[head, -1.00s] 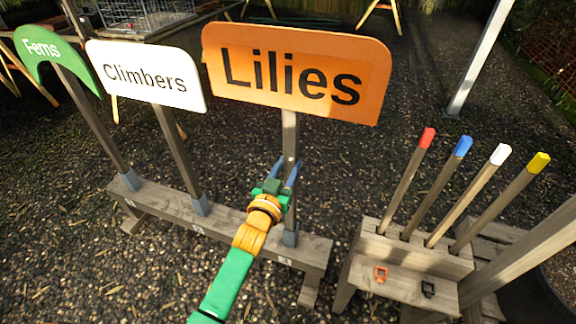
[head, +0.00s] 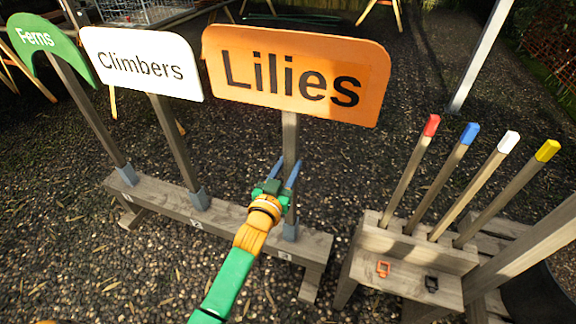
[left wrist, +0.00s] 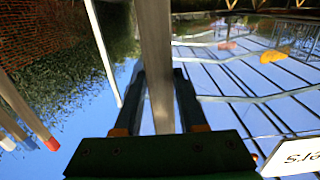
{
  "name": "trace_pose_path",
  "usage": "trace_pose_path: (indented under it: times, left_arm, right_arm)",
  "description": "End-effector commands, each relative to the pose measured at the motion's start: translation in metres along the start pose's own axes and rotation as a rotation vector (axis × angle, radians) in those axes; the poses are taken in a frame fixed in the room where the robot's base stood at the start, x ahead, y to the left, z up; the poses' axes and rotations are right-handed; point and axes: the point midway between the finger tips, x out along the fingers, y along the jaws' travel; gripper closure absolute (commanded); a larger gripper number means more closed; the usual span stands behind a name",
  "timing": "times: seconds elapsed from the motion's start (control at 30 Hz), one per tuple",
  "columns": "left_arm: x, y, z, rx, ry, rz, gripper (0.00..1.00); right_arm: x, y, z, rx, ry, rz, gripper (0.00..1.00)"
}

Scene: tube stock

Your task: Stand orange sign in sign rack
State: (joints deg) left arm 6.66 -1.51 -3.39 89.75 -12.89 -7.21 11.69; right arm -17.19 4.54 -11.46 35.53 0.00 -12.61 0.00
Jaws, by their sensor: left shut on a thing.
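The orange sign (head: 300,72), lettered "Lilies", stands upright on its grey wooden post at the right end of the sign rack (head: 235,224). The foot of its post is at a blue-grey socket (head: 291,232) on the rack beam. My left gripper (head: 284,176) is shut on the post, below the board. In the left wrist view the post (left wrist: 156,60) runs between its two fingers (left wrist: 158,100). How deep the post sits in the socket cannot be told. My right gripper is not in view.
A white "Climbers" sign (head: 142,64) and a green "Ferns" sign (head: 42,42) stand in the rack to the left. A wooden stand (head: 408,248) at the right holds several stakes with coloured tips. Gravel lies between rack and stand.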

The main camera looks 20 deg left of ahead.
Motion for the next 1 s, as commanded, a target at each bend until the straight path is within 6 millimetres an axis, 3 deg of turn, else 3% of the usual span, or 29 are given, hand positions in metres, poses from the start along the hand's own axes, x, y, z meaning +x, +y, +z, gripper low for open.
trace_pose_path:
  times: [0.2,0.97,1.0]
  left_arm:
    - [0.0,0.0,0.011,0.0,0.004,0.001,1.0]
    - [0.001,0.0,0.021,0.0,0.005,0.0,1.0]
    - [0.001,0.0,0.021,0.0,0.005,0.0,0.55]
  right_arm:
    - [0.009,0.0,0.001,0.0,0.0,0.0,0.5]
    - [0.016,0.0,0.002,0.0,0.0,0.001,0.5]
    - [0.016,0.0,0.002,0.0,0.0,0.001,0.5]
